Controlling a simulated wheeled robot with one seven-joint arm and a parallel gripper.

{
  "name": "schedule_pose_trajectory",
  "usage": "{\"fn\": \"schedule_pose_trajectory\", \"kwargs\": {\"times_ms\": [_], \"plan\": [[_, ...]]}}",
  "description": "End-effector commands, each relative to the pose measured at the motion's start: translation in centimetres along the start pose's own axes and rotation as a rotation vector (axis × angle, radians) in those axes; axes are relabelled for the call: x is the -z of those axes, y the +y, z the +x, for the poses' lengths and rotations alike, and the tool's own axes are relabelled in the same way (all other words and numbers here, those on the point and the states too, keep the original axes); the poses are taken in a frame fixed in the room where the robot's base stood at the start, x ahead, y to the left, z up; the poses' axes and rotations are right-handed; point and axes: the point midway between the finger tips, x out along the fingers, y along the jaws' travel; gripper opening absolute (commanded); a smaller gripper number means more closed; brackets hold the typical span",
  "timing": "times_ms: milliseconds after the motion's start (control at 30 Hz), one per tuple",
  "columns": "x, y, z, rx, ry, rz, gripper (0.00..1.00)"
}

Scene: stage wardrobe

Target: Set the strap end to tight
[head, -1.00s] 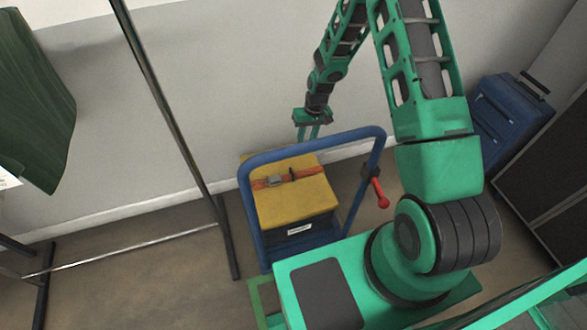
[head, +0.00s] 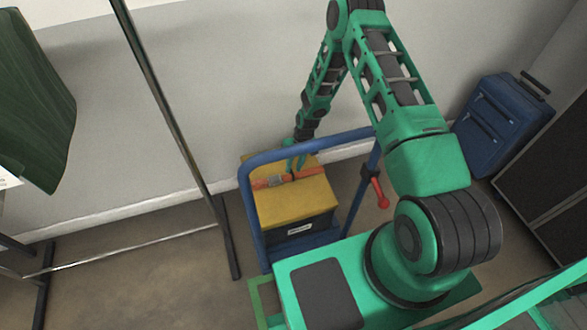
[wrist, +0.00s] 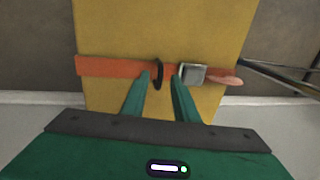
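A yellow box (head: 300,204) has an orange strap (wrist: 105,66) across its top. A grey metal buckle (wrist: 193,73) sits on the strap, and a pinkish-orange strap end (wrist: 226,81) sticks out to its right in the wrist view. A black loop (wrist: 158,74) stands around or on the strap, left of the buckle. My gripper (wrist: 161,80) is open over the strap, with one finger on each side of the black loop and a gap between them. In the head view my gripper (head: 294,164) is down at the box top, partly hiding the strap.
The box rests on a cart with a blue tubular handle (head: 245,200). A red-knobbed lever (head: 380,193) sticks out at the cart's right. A metal clothes rack (head: 170,115) stands left, a blue suitcase (head: 490,122) at the right. The wall is close behind the box.

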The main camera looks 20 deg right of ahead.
Motion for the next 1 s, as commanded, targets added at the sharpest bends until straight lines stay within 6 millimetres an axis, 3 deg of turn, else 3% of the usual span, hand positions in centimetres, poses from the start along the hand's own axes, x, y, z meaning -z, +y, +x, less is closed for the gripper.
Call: {"fn": "schedule_pose_trajectory", "kwargs": {"times_ms": [200, 467, 567, 600, 1000], "plan": [[0.02, 0.0, 1.16, 0.0, 0.0, 0.0, 0.27], [0.02, 0.0, 1.21, 0.0, 0.001, 0.0, 0.27], [0.02, 0.0, 1.21, 0.0, 0.001, 0.0, 0.03], [0.02, 0.0, 1.2, 0.0, 0.001, 0.0, 0.0], [0.02, 0.0, 1.18, 0.0, 0.001, 0.001, 0.0]]}}
